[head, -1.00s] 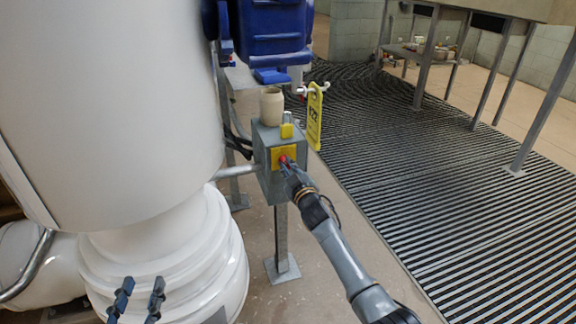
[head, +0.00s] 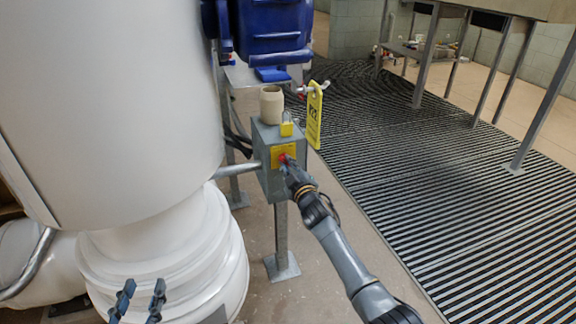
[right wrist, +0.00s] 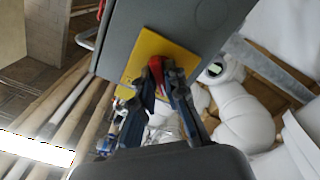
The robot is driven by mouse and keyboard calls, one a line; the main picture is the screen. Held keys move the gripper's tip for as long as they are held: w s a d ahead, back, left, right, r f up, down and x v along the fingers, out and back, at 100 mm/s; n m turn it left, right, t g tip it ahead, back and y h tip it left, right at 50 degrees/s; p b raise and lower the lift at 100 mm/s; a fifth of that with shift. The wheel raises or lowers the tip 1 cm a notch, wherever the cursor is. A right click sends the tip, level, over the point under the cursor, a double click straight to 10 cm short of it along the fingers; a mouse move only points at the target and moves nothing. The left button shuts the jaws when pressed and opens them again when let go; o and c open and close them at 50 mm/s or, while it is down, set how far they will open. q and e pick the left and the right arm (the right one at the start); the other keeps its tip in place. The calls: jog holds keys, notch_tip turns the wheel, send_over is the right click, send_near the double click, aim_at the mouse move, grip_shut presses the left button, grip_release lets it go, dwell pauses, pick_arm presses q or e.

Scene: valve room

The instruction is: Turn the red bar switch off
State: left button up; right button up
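The red bar switch (head: 284,159) sits on a yellow plate (head: 277,152) on the front of a grey box (head: 268,185) on a post. In the right wrist view the red bar (right wrist: 155,66) shows between the two fingertips of my right gripper (right wrist: 160,78), which close in on both its sides. In the head view this right gripper (head: 289,166) is at the plate and covers part of the switch. The bar's exact angle is hard to tell. My left gripper (head: 139,300) is open and empty at the lower left, in front of the white pipe.
A beige cup-like piece (head: 271,105) and a yellow padlock (head: 287,129) are on top of the box. A yellow tag (head: 314,118) hangs beside it. A large white vessel (head: 110,110) stands left. Striped floor grating (head: 440,190) lies to the right.

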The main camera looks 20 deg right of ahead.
jog(key=o, duration=0.3)
jog(key=s, duration=1.2)
jog(key=shift+d, duration=0.2)
